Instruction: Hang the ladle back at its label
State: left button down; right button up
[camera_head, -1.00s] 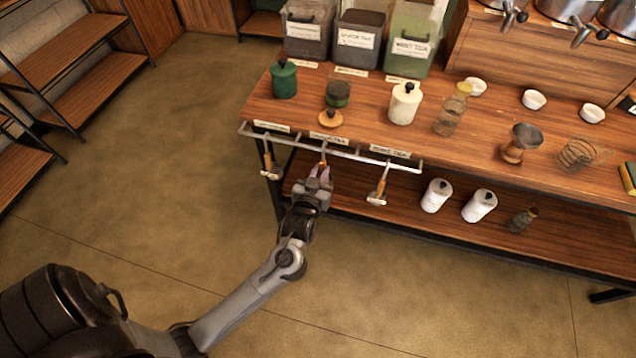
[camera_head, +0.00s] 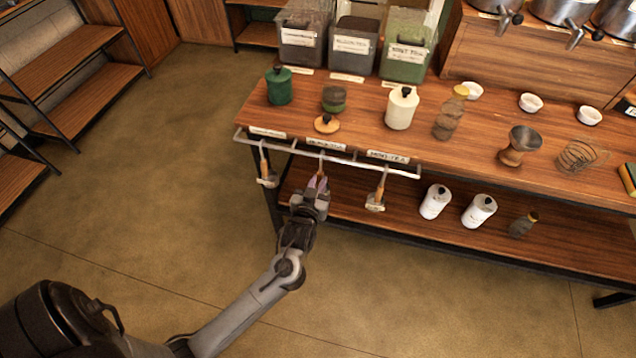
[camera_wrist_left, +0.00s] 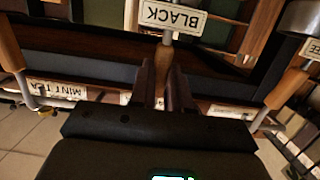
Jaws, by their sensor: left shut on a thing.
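My left gripper (camera_head: 318,186) is in front of the table's near edge, below the middle label (camera_head: 326,144), and shut on the ladle (camera_wrist_left: 163,62) by its wooden handle. In the left wrist view the gripper (camera_wrist_left: 165,92) points at that handle, and a tag reading BLACK (camera_wrist_left: 172,17) shows beyond it. The ladle's top is close to the rail (camera_head: 350,157); I cannot tell whether it hooks over it. One other ladle (camera_head: 266,172) hangs below the left label (camera_head: 268,132), another (camera_head: 377,194) below the mint tea label (camera_head: 388,157). My right gripper is out of view.
The table (camera_head: 460,180) holds a green canister (camera_head: 279,87), a cream canister (camera_head: 402,108) and other items near the rail. Its lower shelf holds white canisters (camera_head: 435,202). The floor (camera_head: 150,180) to the left is clear.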

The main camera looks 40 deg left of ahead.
pick_arm(q)
jog(key=c, duration=1)
grip_release()
jog(key=shift+s, duration=0.1)
jog(key=s+d+r+m+g+h+p, duration=0.1)
jog(key=s+d+m+g+h+p, duration=0.2)
jog(key=s, duration=0.5)
jog(key=s+d+r+m+g+h+p, duration=0.1)
jog(key=s+d+m+g+h, duration=0.1)
jog(key=s+d+g, duration=0.45)
jog(key=s+d+r+m+h+p, duration=0.2)
jog(key=s+d, duration=0.1)
jog(key=s, duration=0.7)
notch_tip(320, 180, up, 37)
jog(key=s+p, duration=0.1)
jog(key=p, duration=3.7)
jog(key=shift+a+g, duration=0.25)
jog(key=shift+g, duration=0.2)
